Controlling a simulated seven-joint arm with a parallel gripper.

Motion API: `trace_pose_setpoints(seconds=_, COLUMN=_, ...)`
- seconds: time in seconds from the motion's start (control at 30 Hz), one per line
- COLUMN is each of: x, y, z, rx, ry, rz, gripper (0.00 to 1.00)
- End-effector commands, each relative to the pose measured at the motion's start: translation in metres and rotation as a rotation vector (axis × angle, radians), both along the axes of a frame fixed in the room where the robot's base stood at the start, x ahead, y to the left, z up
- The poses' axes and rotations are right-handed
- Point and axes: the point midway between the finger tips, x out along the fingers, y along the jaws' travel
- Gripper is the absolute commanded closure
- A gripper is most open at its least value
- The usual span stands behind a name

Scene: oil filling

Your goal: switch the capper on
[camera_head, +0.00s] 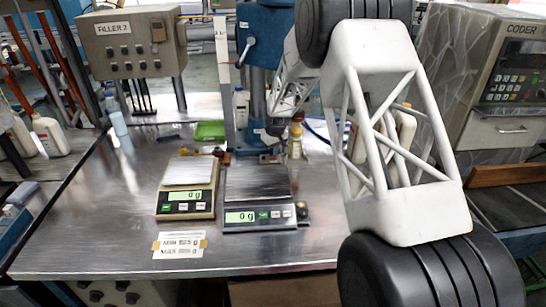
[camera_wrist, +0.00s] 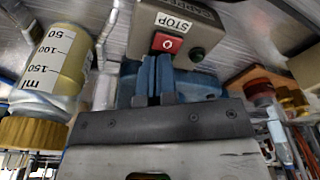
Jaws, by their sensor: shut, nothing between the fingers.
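My gripper (camera_wrist: 156,65) shows in the wrist view with its two blue fingers together and nothing between them. The fingertips are just below a grey-brown control box (camera_wrist: 142,38) in the picture. The box carries a red button (camera_wrist: 167,42) marked 0, a STOP label (camera_wrist: 173,22), and a dark round button (camera_wrist: 197,54) beside the red one. Whether the fingers touch the box is unclear. In the head view the capper looks to be the blue machine (camera_head: 258,45) at the back of the bench; my arm hides part of it.
A bottle (camera_wrist: 52,70) with ml marks and a yellow cap is close left of my fingers in the wrist view. Two scales (camera_head: 188,200) (camera_head: 258,217) stand on the steel bench (camera_head: 110,230). A filler box (camera_head: 130,40) is at left, a coder (camera_head: 505,85) at right.

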Motion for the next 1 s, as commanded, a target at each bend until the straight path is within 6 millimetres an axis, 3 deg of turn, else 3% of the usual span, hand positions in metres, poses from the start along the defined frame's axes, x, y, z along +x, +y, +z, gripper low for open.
trace_pose_setpoints(seconds=0.37, x=0.000, y=0.000, z=0.001, rx=0.000, ry=0.000, rz=0.000, gripper=1.00)
trace_pose_setpoints(seconds=1.0, x=0.000, y=0.000, z=0.036, rx=0.000, ry=-0.001, rz=0.000, gripper=1.00)
